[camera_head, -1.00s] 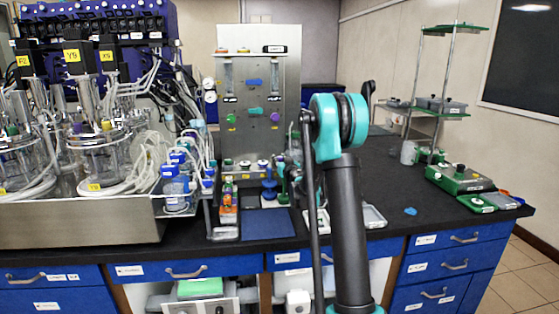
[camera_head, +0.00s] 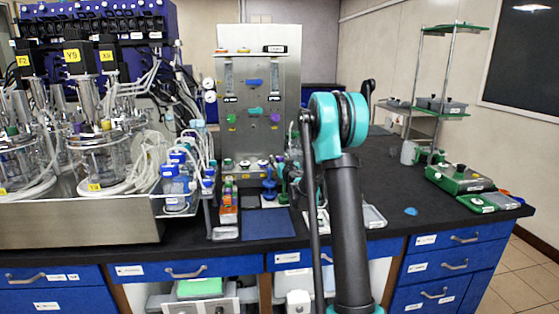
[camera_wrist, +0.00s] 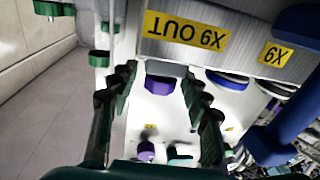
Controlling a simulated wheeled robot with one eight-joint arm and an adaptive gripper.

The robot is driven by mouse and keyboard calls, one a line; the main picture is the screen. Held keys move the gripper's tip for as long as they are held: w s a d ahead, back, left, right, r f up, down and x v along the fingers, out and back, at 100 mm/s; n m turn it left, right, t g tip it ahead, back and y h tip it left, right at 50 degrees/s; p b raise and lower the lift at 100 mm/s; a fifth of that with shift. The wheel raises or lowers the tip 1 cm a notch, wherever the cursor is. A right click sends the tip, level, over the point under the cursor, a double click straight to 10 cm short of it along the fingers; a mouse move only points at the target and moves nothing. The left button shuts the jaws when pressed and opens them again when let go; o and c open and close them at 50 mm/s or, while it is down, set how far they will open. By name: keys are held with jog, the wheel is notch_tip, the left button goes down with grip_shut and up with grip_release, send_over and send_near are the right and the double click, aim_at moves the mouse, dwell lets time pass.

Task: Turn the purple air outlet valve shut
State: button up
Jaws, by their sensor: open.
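A purple knob (camera_wrist: 163,88) shows in the wrist view on a pale panel, between the two dark green fingers of my gripper (camera_wrist: 158,76). My gripper is open, with a gap to the knob on both sides. A second purple knob (camera_wrist: 146,150) shows lower in that view, near the palm. In the head view a purple knob (camera_head: 275,117) sits on the right of the upright metal panel (camera_head: 259,147). I cannot tell which wrist-view knob it matches. My gripper is hidden behind my arm there. Whether the fingers touch the panel is unclear.
Yellow labels (camera_wrist: 186,31), one reading OUT upside down, and a blue part (camera_wrist: 292,117) lie near the right finger. A green part (camera_wrist: 54,8) is at upper left. Glass bioreactors (camera_head: 103,155) stand at left.

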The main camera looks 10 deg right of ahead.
jog(key=s+d, duration=0.1)
jog(key=s, duration=1)
jog(key=shift+s+d, duration=0.25)
